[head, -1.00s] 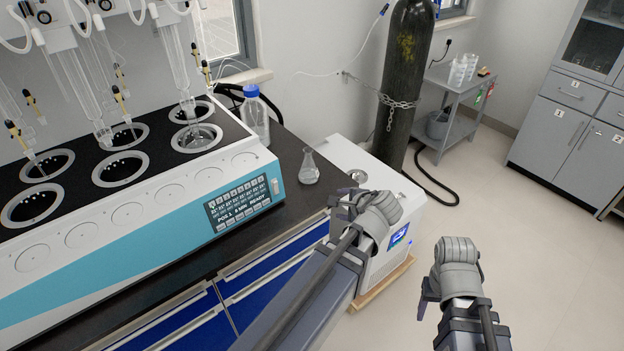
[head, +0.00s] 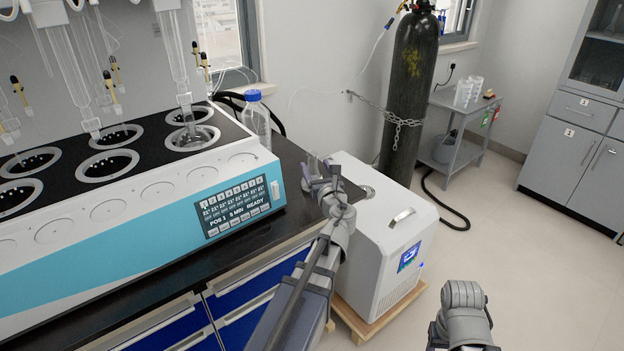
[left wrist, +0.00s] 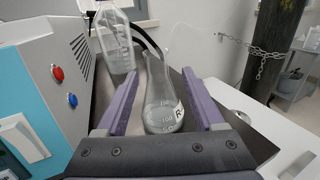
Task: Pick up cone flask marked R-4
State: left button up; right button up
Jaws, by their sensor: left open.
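The cone flask (left wrist: 161,108) is clear glass with a little liquid and volume marks. Its white label shows an "R"; the rest of the label is cut off from view. In the left wrist view it stands upright between the two purple fingers of my left gripper (left wrist: 160,85), which is open, with gaps on both sides. In the head view the flask (head: 309,166) is on the dark bench, mostly hidden behind my left gripper (head: 322,184). My right arm is low at the bottom right, with its fingers not clearly visible.
A blue-capped bottle (head: 256,117) stands behind the flask, beside the white and blue distiller (head: 150,225). A white chiller box (head: 385,240) sits right of the bench. A chained gas cylinder (head: 410,90) and grey cart (head: 452,150) are behind.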

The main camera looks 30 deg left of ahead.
pick_arm(q)
jog(key=shift+x, duration=3.3)
jog(key=shift+s, duration=0.15)
grip_shut()
